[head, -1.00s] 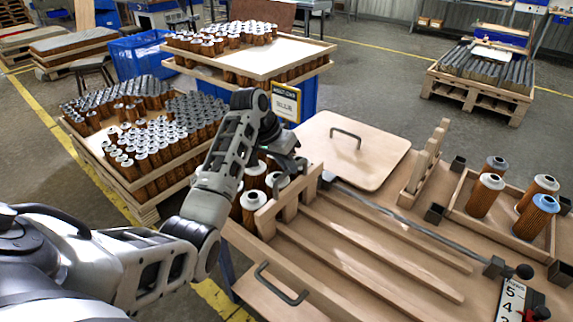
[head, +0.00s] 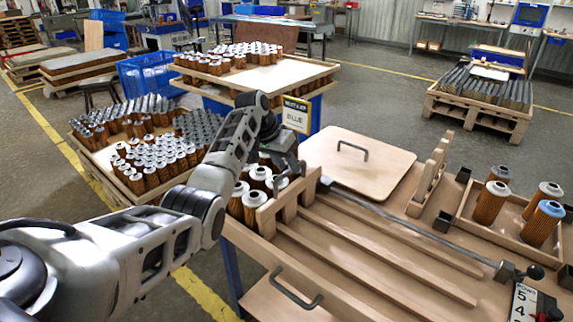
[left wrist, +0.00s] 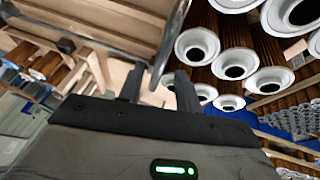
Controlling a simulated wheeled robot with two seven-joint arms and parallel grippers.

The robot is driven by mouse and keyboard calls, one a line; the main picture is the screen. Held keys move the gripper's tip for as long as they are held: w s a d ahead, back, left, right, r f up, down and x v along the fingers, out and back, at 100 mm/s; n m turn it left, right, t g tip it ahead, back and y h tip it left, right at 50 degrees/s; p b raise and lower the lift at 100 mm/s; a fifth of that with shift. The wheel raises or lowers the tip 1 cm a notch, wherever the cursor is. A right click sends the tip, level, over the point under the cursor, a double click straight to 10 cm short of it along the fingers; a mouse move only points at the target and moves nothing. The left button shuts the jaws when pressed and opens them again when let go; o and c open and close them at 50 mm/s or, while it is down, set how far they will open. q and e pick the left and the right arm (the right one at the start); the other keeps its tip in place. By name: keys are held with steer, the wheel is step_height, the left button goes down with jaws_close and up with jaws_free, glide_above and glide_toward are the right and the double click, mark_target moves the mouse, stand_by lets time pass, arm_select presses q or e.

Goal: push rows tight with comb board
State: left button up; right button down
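The wooden comb board (head: 268,221) stands upright at the left end of the rails, its slots over the lanes. Filter cartridges (head: 257,199) with white caps stand close along its left side; whether they touch it is hidden. My left gripper (head: 287,170) is low over the comb board's far part. In the left wrist view its two fingers (left wrist: 160,88) stand apart with pale wood behind or between them. I cannot tell whether they grip it. White-capped cartridges (left wrist: 197,45) fill that view's upper right. My right gripper is not in view.
Long wooden rails (head: 375,245) run right across the table, with bare lanes between. A metal rod (head: 410,221) lies along them. A lid with a handle (head: 358,172), a second notched board (head: 431,172) and a tray (head: 500,228) of several cartridges are beyond. A sign (head: 296,114) reads BLUE.

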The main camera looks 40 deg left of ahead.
arm_select(q)
steer(key=shift+s, duration=0.1)
steer(key=b+v, duration=0.1)
steer(key=v, duration=1.5)
steer(key=shift+f, duration=0.1)
